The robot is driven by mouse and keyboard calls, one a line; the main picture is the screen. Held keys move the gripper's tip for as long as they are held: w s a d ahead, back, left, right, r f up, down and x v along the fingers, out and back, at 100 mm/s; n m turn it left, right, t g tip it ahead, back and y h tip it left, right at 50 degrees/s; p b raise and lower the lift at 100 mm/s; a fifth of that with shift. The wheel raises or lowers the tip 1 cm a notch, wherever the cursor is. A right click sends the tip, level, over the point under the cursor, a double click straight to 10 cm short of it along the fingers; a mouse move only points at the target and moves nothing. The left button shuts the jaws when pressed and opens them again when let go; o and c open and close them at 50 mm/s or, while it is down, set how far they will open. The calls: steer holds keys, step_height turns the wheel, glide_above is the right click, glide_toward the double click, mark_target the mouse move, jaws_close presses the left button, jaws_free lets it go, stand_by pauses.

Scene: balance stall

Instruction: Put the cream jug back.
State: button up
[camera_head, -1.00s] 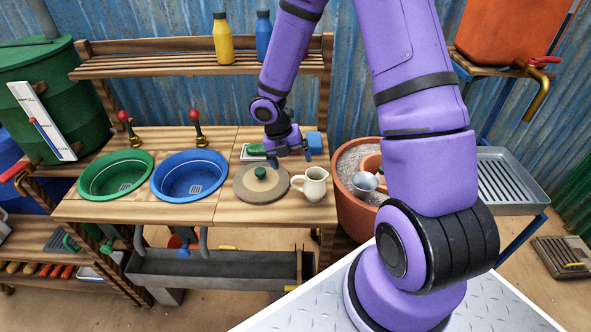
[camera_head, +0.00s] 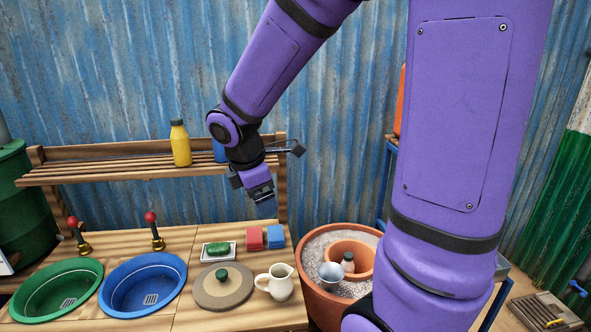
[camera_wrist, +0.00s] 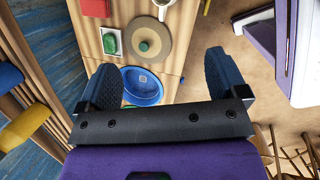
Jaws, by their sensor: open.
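The cream jug (camera_head: 279,281) stands upright on the wooden counter, just right of a round tan board with a green knob (camera_head: 222,287). In the wrist view the jug (camera_wrist: 163,6) shows only in part at the top edge. My gripper (camera_head: 264,198) is raised above the back of the counter, in front of the shelf, well above and apart from the jug. In the wrist view my gripper (camera_wrist: 166,82) has its two fingers spread wide with nothing between them.
A green basin (camera_head: 60,292) and a blue basin (camera_head: 142,284) are set at left. A soap dish (camera_head: 233,250), red block (camera_head: 254,238) and blue block (camera_head: 276,236) lie behind the board. A terracotta pot (camera_head: 318,300) stands right. A yellow bottle (camera_head: 181,145) stands on the shelf (camera_head: 110,171).

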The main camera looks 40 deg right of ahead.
steer(key=s+a+r+m+t+y, duration=0.1)
steer(key=s+a+r+m+t, duration=0.1)
steer(key=s+r+m, duration=0.4)
steer(key=s+a+r+m+t+y, duration=0.2)
steer(key=s+r+m, duration=0.4)
steer(key=s+m, duration=0.2)
steer(key=shift+s, duration=0.8)
